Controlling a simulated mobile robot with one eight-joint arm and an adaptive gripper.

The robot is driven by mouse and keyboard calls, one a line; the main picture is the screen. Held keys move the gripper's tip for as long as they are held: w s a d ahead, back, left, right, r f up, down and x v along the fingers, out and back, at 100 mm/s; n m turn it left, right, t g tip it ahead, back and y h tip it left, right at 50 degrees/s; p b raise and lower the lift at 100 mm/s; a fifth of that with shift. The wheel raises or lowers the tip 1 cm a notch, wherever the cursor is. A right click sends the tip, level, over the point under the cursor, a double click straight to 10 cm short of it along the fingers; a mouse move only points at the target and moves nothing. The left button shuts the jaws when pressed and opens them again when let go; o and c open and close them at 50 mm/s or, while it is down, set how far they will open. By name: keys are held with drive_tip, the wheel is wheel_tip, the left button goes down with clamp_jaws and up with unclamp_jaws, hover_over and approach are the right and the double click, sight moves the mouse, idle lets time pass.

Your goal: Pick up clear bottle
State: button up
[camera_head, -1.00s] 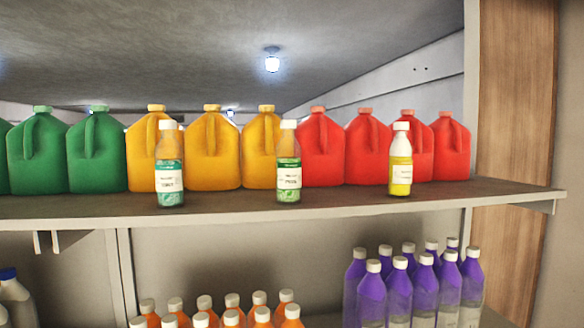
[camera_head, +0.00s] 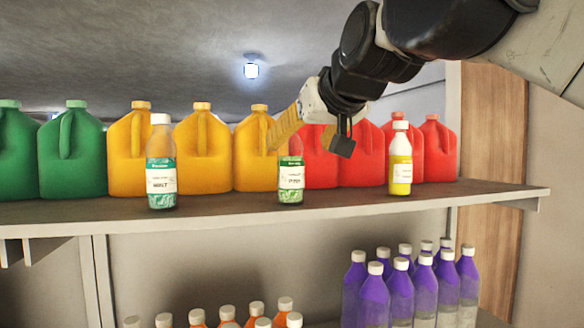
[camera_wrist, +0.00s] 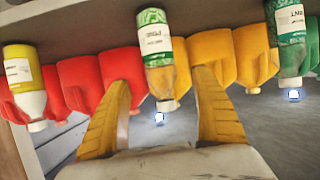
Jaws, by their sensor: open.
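Three clear bottles with white caps stand upright along the shelf front. The middle bottle (camera_head: 291,178) has a green label, the left bottle (camera_head: 161,170) a teal label, and the right bottle (camera_head: 400,165) yellow contents. My gripper (camera_head: 276,142) hides the middle bottle's cap and upper part in the head view. In the wrist view, which is upside down, the middle bottle (camera_wrist: 158,50) shows between the two yellow fingers of my open gripper (camera_wrist: 162,80), beyond their tips. The right bottle (camera_wrist: 25,80) and left bottle (camera_wrist: 290,40) stand to either side there.
Green jugs (camera_head: 72,155), yellow jugs (camera_head: 203,155) and red jugs (camera_head: 437,150) line the shelf (camera_head: 345,205) close behind the bottles. Purple bottles (camera_head: 372,298) and orange bottles (camera_head: 228,318) fill the level below. A wooden post (camera_head: 490,160) stands at the right.

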sight(295, 149)
drive_tip(key=p+x, duration=0.1)
drive_tip(key=x, duration=0.6)
drive_tip(key=shift+f+p, duration=0.15)
drive_tip(key=shift+p, duration=0.15)
drive_tip(key=shift+s, duration=0.3)
drive_tip(key=c, duration=0.3)
drive_tip(key=shift+d, duration=0.1)
drive_tip(key=c, duration=1.2)
